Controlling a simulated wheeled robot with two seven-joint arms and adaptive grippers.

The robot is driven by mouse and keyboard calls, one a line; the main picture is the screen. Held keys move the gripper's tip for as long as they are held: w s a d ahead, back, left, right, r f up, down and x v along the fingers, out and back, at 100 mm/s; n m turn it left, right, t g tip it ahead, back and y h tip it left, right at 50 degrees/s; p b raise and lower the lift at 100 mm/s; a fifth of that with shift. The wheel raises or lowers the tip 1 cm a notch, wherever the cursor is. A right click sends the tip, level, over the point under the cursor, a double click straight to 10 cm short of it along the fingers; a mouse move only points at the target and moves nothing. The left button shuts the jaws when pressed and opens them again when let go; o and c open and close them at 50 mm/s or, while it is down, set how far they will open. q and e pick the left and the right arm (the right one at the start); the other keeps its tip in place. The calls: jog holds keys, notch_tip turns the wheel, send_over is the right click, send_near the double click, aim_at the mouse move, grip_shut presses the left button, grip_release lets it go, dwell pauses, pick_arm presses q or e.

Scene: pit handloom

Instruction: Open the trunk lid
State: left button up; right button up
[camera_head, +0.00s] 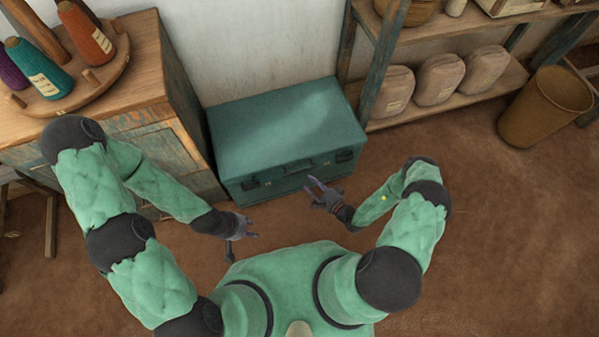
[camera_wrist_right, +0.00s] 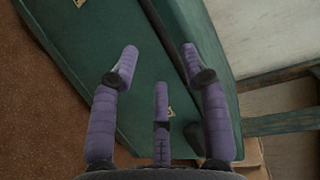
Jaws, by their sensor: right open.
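The teal trunk (camera_head: 265,180) stands on the floor against the wall, its lid (camera_head: 285,125) shut. Dark fittings show along its front. My right gripper (camera_head: 314,188) is open and empty just in front of the trunk's front face, right of its middle. In the right wrist view its spread fingers (camera_wrist_right: 162,62) are over the trunk front (camera_wrist_right: 85,65), near the lid edge; the lid (camera_wrist_right: 208,45) also shows there. I cannot tell whether any finger touches the trunk. My left gripper (camera_head: 246,244) is open and empty, low and left of the trunk's front.
A wooden cabinet (camera_head: 185,115) with thread cones stands close on the trunk's left. A shelf (camera_head: 450,100) with several wrapped bundles stands close on its right. A brown bin (camera_head: 540,112) is farther right. The brown floor (camera_head: 500,230) at right is clear.

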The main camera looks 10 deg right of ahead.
jog(key=b+x, duration=0.2)
jog(key=x, duration=0.6)
jog(key=shift+w+a+b, duration=0.15)
jog(key=shift+b, duration=0.25)
grip_shut()
